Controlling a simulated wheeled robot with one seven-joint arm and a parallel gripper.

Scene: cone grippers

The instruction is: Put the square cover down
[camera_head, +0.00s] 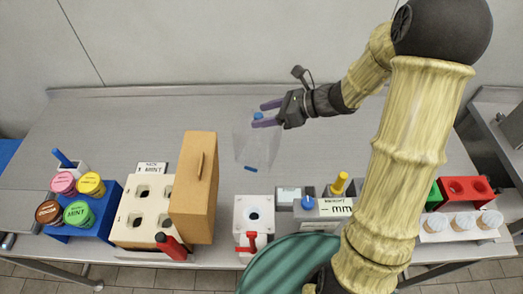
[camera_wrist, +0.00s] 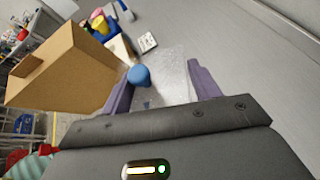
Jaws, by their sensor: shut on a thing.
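The square cover (camera_head: 257,148) is a clear, see-through box shape with a blue knob (camera_head: 258,115) on top. It is faint against the grey table in the head view. My gripper (camera_head: 266,112) has purple fingers and is shut on the cover at its top, by the knob. In the wrist view the clear cover (camera_wrist: 172,78) lies between my two fingers, with the blue knob (camera_wrist: 139,75) close to the left one. A small blue piece (camera_head: 250,169) shows at the cover's lower end. I cannot tell whether the cover touches the table.
A tall tan box with a handle (camera_head: 200,187) stands left of the cover, next to a cream block with holes (camera_head: 142,212). Colored-lid jars (camera_head: 78,214) sit in a blue rack at far left. A white holder (camera_head: 254,216) is in front. The table behind is clear.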

